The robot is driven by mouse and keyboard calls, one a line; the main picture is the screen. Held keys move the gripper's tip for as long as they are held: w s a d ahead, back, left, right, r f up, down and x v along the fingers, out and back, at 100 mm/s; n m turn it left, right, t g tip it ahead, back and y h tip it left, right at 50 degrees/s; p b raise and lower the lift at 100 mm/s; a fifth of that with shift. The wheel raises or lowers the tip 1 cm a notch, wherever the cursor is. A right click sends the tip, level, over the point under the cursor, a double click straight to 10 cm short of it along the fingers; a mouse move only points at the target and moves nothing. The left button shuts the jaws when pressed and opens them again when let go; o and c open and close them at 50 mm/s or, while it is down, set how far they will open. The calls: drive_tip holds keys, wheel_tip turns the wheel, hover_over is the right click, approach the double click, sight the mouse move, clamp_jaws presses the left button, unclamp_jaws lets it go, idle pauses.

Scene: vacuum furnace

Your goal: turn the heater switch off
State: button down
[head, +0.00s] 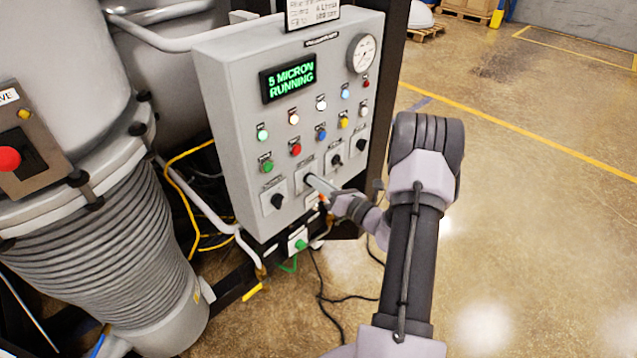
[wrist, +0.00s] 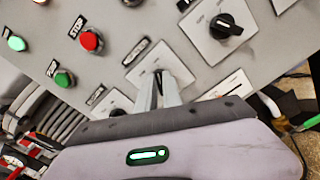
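The grey control panel (head: 240,120) has a row of black rotary switches on pale plates along its lower part. Their labels are too small to read, so I cannot tell by name which is the heater switch. My gripper (head: 311,181) reaches the panel at the second switch from the left. In the wrist view, the two narrow fingers (wrist: 159,88) are close together on that switch's black knob (wrist: 158,74), with one finger on each side. The fingers hide most of the knob, and its pointing direction cannot be told.
Neighbouring knobs stand close by: one to the left (head: 277,201) and one to the right (head: 335,160), also in the wrist view (wrist: 226,26). Red (wrist: 91,40) and green (wrist: 64,79) buttons sit above. A display (head: 288,78) reads "5 MICRON RUNNING". Open floor lies right.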

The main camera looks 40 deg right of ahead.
idle(0.4)
drive_tip(key=shift+a+f+n+b, duration=0.1)
drive_tip(key=shift+a+n+b, duration=0.05)
drive_tip(key=shift+n+b, duration=2.9)
drive_tip(key=shift+a+n+b, duration=0.15)
drive_tip(key=shift+n+b, duration=2.8)
drive_tip(key=shift+b, duration=0.1)
drive_tip(key=c, duration=1.5)
unclamp_jaws()
